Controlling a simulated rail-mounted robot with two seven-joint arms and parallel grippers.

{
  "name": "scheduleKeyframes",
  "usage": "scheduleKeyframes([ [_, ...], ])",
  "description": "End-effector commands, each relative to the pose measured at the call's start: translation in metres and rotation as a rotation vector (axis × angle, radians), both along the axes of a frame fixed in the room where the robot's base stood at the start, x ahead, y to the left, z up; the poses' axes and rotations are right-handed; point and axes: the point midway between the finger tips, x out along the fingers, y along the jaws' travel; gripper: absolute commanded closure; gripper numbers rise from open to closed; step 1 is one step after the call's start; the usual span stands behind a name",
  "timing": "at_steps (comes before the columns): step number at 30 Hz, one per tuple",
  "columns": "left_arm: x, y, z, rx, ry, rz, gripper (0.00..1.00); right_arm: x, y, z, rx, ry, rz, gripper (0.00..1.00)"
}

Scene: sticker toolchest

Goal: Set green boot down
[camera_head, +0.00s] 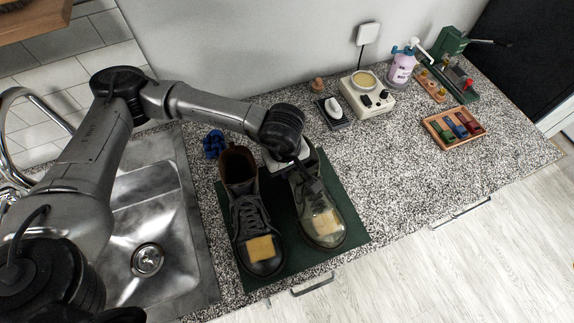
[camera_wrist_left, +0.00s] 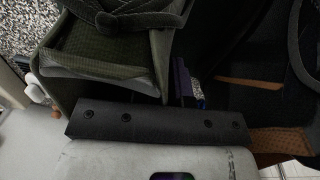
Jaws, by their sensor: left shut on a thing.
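In the left wrist view the green boot (camera_wrist_left: 105,55) fills the upper left. My right gripper is not in view.
A black boot (camera_head: 247,217) with a yellow patch stands close on the left. The steel sink (camera_head: 165,200) lies further left. A blue object (camera_head: 213,144) is behind the black boot. A white appliance (camera_head: 367,95) and a wooden tray (camera_head: 453,128) stand right. Bare counter lies right of the mat.

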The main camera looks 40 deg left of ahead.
Motion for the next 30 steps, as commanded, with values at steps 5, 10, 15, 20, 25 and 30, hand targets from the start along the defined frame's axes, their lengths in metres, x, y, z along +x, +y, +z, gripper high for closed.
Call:
scheduleKeyframes([
  [5, 0.000, 0.000, -0.003, -0.002, -0.001, 0.000, 1.00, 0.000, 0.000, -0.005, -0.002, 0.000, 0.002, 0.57],
  [10, 0.000, 0.000, -0.002, 0.000, 0.000, 0.000, 0.73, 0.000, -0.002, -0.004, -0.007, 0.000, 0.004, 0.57],
  [15, 0.000, 0.000, -0.002, 0.000, 0.000, 0.000, 0.62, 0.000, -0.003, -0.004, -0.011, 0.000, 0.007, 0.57],
  [20, 0.000, 0.000, -0.002, 0.000, 0.000, 0.000, 0.62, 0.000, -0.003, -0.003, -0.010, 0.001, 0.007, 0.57],
  [25, 0.000, 0.000, 0.005, -0.001, -0.002, 0.000, 0.62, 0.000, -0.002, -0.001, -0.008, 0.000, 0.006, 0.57],
  [30, -0.001, 0.000, 0.032, -0.001, -0.005, -0.002, 0.62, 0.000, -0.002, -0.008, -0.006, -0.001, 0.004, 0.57],
])
